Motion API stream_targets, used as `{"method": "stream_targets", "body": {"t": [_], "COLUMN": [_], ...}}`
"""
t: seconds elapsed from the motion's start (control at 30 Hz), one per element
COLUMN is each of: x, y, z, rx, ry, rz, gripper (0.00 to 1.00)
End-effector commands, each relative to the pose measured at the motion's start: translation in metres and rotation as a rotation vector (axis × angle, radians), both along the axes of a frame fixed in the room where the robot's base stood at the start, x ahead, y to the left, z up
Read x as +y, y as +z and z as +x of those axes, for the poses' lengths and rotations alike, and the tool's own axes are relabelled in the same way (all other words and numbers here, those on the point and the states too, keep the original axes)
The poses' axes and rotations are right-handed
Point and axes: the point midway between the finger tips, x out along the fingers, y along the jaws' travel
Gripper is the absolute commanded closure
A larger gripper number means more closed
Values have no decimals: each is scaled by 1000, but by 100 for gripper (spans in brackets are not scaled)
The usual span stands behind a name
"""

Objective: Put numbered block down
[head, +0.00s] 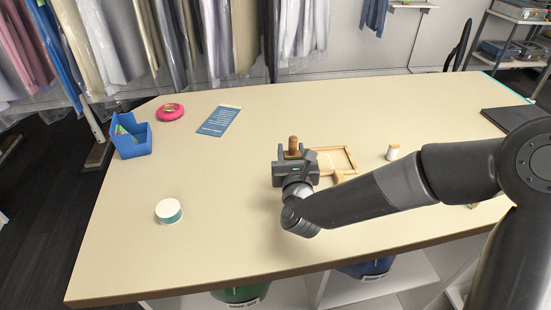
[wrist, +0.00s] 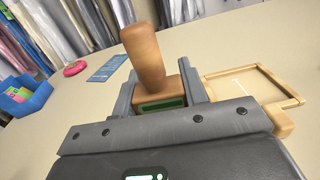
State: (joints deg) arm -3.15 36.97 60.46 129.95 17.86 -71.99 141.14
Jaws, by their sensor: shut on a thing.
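The numbered block (head: 293,144) looks like a wooden stamp: a rounded brown handle on a square base. In the wrist view the block (wrist: 147,58) stands between my two grey fingers, handle up and leaning slightly left, with a dark green strip on its near side. My gripper (head: 295,156) is shut on the base, over the middle of the table just left of a wooden frame. The wrist view shows my gripper (wrist: 158,95) with a finger on either side. The block's underside is hidden, so I cannot tell whether it touches the table.
The shallow wooden frame (head: 352,159) lies on the cream table (head: 230,200), partly behind my arm. A blue bin (head: 132,146), pink ring (head: 170,112), blue card (head: 218,121), teal-and-white tub (head: 168,211) and white spool (head: 393,152) stand around. The table's left front is mostly clear.

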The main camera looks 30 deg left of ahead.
Motion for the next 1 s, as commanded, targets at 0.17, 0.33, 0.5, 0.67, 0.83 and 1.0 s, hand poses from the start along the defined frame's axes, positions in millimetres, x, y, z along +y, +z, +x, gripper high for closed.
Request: {"method": "stream_targets", "body": {"t": [0.17,0.33,0.5,0.67,0.83,1.0], "x": [-28,-45,-54,-57,-65,-100], "y": [18,29,34,36,35,28], "z": [10,16,18,19,25,53], "rx": [-4,-2,-1,1,1,3], "ry": [-4,-2,-1,0,-13,-80], "rz": [0,0,0,-1,0,0], "gripper": [83,83,83,83,83,83]}}
